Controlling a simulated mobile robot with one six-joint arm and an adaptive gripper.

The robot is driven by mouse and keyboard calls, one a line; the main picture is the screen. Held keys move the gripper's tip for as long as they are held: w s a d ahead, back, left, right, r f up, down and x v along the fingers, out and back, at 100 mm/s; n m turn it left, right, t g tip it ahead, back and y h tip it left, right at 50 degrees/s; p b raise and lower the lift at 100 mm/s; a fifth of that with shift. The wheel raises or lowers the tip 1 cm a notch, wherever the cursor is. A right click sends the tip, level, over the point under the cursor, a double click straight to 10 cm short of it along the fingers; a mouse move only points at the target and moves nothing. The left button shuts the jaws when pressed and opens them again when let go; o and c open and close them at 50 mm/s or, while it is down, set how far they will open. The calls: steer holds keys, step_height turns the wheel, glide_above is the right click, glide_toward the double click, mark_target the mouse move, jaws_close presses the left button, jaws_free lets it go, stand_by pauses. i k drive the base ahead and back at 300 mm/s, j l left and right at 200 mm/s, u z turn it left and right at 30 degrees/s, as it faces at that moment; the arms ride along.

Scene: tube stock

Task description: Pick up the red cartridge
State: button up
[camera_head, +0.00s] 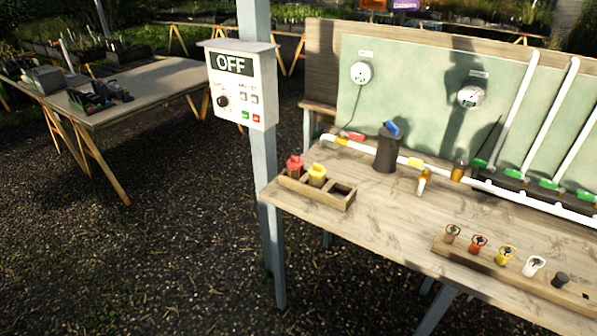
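The red cartridge (294,167) stands upright in the left compartment of a small wooden holder (318,198) at the left end of the workbench. A yellow cartridge (317,175) stands in the compartment beside it. The right compartment of the holder is empty. My gripper is not in the picture; only the body camera view is given.
An OFF control box (241,83) on a blue-grey post (263,170) stands close left of the holder. The bench (375,215) between is clear.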

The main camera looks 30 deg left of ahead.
mark_target(295, 165)
steer(key=u, duration=1.4)
steer(key=i+j+z, duration=0.1)
steer(key=z, duration=0.3)
steer(key=i+j+z, duration=0.1)
steer(key=z, duration=0.3)
steer(key=i+j+z, duration=0.1)
steer(key=j, duration=0.25)
steer(key=i+j, duration=0.3)
steer(key=i+j+z, duration=0.15)
steer(key=j, duration=0.25)
steer(key=i+j+z, duration=0.1)
steer(key=j, duration=0.3)
steer(key=i+j+z, duration=0.1)
steer(key=j, duration=0.3)
steer(key=i+j, duration=0.25)
steer(key=j, duration=0.15)
steer(key=i+j+z, duration=0.15)
steer(key=j, duration=0.25)
